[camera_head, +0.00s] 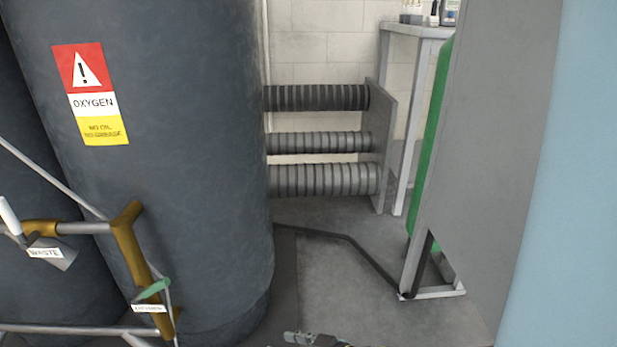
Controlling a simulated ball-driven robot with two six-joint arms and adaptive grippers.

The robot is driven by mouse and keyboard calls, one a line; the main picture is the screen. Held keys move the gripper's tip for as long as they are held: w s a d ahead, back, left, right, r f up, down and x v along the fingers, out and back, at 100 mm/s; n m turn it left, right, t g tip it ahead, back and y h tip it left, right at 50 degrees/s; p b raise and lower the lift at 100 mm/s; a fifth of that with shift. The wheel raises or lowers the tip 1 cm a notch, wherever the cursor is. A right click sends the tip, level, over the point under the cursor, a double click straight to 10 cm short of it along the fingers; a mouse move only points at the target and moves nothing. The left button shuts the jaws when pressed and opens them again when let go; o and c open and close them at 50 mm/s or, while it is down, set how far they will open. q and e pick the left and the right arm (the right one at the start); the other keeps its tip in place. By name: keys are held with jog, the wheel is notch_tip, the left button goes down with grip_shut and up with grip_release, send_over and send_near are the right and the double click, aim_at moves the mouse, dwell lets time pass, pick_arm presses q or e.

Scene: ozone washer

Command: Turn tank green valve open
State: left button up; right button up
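A large dark grey tank (190,170) with a red, white and yellow OXYGEN warning label (90,94) fills the left of the head view. In front of its lower left is a brass-coloured pipe (130,245). A green valve handle (153,289) sits on this pipe, tilted up to the right, with a small white tag (149,308) just below. The handle's open or shut setting cannot be told. A small grey and black mechanical piece (308,339) shows at the bottom edge, perhaps the tip of my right gripper; it is well right of the valve and cut off. My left gripper does not show.
Another valve with a WASTE tag (45,253) is at the far left, beside thin metal pipes. Ribbed grey hoses (320,180) run behind the tank to a panel. A black hose (340,236) crosses the floor. A grey cabinet (500,140) and green cylinder stand right. Middle floor is mostly clear.

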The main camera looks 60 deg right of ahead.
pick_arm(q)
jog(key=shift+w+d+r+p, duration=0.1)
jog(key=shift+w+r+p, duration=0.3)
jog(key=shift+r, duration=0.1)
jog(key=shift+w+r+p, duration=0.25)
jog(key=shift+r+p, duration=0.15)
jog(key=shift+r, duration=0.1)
pick_arm(e)
jog(key=s, duration=0.1)
jog(key=s+f+g, duration=0.1)
jog(key=s, duration=0.1)
jog(key=s+f+g, duration=0.1)
jog(key=shift+s+d+f+h, duration=0.1)
jog(key=shift+s+d+h, duration=0.1)
jog(key=shift+d+h, duration=0.2)
